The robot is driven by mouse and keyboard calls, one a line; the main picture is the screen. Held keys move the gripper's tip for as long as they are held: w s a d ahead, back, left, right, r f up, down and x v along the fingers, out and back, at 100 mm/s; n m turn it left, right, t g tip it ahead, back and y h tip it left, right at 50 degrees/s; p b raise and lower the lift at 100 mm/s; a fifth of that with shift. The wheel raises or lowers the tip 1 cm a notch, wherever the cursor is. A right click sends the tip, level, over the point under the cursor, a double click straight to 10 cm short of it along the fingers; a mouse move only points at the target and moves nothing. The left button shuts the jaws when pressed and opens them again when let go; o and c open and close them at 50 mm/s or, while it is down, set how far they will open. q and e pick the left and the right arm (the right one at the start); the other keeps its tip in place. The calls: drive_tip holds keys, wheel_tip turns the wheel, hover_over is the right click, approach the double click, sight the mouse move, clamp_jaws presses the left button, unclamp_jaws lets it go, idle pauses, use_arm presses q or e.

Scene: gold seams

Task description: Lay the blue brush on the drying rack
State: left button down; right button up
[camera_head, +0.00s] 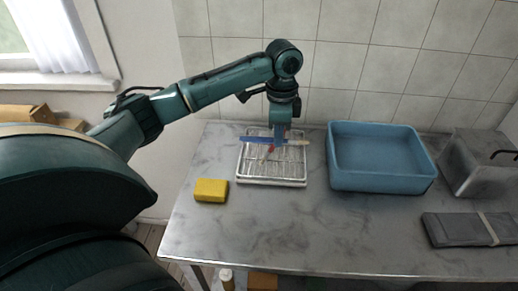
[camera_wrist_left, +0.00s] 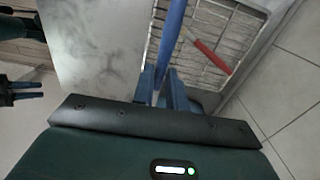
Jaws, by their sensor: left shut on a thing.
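The blue brush (camera_head: 258,140) is held crosswise over the back part of the drying rack (camera_head: 272,182). Its handle is blue and its right end is pale tan. My left gripper (camera_head: 281,138) points down and is shut on it. In the left wrist view the blue handle (camera_wrist_left: 172,35) runs up from between the fingers (camera_wrist_left: 163,90). The white wire rack (camera_wrist_left: 250,6) lies below it. I cannot tell whether the brush touches the wires. My right gripper (camera_wrist_left: 30,90) shows at the left edge of the left wrist view, its two fingers apart and empty.
A red stick-like thing (camera_head: 268,153) lies on the rack under the brush. A yellow sponge (camera_head: 211,190) is left of the rack. The front of the counter is clear.

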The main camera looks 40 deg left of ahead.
use_arm(q)
drive_tip(key=shift+a+f, duration=0.2)
drive_tip(key=shift+f, duration=0.15)
hover_over(275, 171)
wheel_tip(275, 171, down, 4)
drive_tip(key=shift+f, duration=0.25)
wheel_tip(275, 171, down, 5)
drive_tip(key=shift+r, duration=0.15)
drive_tip(key=shift+s, duration=0.1)
drive_tip(key=c, duration=1.6)
unclamp_jaws()
drive_tip(key=shift+f, duration=0.2)
drive_tip(key=shift+o, duration=1)
drive_tip(key=shift+r, duration=0.1)
